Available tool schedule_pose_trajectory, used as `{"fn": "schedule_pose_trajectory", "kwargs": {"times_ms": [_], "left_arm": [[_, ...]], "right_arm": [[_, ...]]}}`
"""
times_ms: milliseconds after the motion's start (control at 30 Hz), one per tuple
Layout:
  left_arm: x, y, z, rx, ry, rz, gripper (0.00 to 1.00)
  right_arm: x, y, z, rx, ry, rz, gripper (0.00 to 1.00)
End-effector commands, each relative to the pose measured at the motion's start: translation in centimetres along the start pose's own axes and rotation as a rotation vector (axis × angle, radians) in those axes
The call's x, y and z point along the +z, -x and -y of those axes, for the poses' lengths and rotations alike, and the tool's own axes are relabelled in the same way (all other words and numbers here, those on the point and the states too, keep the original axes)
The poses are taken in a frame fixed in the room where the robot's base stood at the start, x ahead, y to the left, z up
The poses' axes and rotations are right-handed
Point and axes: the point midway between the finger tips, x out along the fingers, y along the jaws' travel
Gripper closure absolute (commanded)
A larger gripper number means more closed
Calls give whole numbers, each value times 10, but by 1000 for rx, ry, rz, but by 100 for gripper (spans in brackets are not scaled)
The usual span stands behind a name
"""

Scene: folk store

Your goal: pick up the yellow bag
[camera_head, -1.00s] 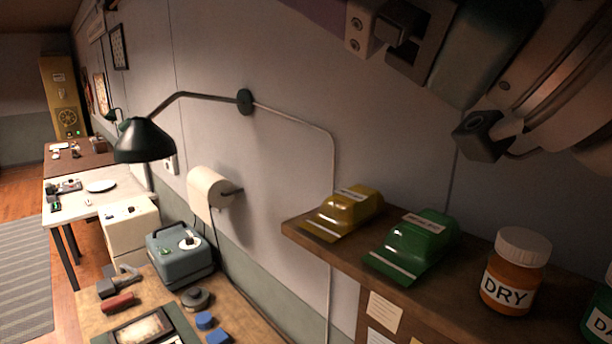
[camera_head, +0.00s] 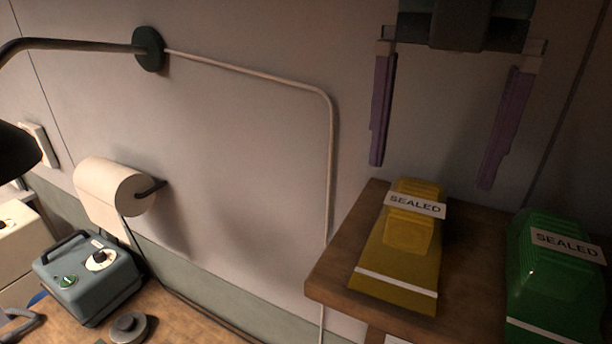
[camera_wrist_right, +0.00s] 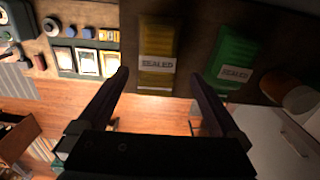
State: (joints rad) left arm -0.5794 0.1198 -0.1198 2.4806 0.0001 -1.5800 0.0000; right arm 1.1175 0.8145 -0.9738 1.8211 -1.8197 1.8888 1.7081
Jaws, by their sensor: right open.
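The yellow bag (camera_head: 400,252) lies on the left end of a wooden shelf (camera_head: 330,272), with a white label reading SEALED. It also shows in the right wrist view (camera_wrist_right: 157,50), ahead of and between the two fingers. My right gripper (camera_head: 433,175) is open and empty, its two purple fingers pointing down above the back of the shelf. The fingers appear apart from the bag, one on each side of it in the wrist view, where the gripper (camera_wrist_right: 158,85) also shows. My left gripper is not in view.
A green bag (camera_head: 556,275), also marked SEALED, sits close to the right of the yellow bag. An orange jar (camera_wrist_right: 285,92) stands beyond it. A lamp arm (camera_head: 70,44), paper roll (camera_head: 115,192) and teal device (camera_head: 90,275) are at left. The wall is close behind the shelf.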

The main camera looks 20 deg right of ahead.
Motion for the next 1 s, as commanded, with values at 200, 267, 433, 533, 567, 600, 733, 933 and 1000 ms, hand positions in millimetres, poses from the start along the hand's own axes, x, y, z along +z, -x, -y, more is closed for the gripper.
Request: {"fn": "schedule_pose_trajectory", "kwargs": {"times_ms": [200,267,433,533,567,600,733,933,1000], "left_arm": [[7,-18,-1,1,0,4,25],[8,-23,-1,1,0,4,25],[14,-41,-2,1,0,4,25],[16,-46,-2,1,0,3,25],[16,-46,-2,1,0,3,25],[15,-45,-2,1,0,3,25],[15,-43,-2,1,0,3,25],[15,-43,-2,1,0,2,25],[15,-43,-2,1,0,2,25]], "right_arm": [[0,-27,-1,1,2,-2,0],[0,-34,-2,1,3,-3,0],[2,-64,-4,1,4,-4,0],[2,-73,-4,3,4,-4,0],[2,-73,-4,4,4,-4,0],[2,-72,-4,4,4,-3,0],[2,-71,-4,4,4,-3,0],[2,-71,-4,4,5,-3,20],[2,-71,-4,4,5,-3,28]]}}
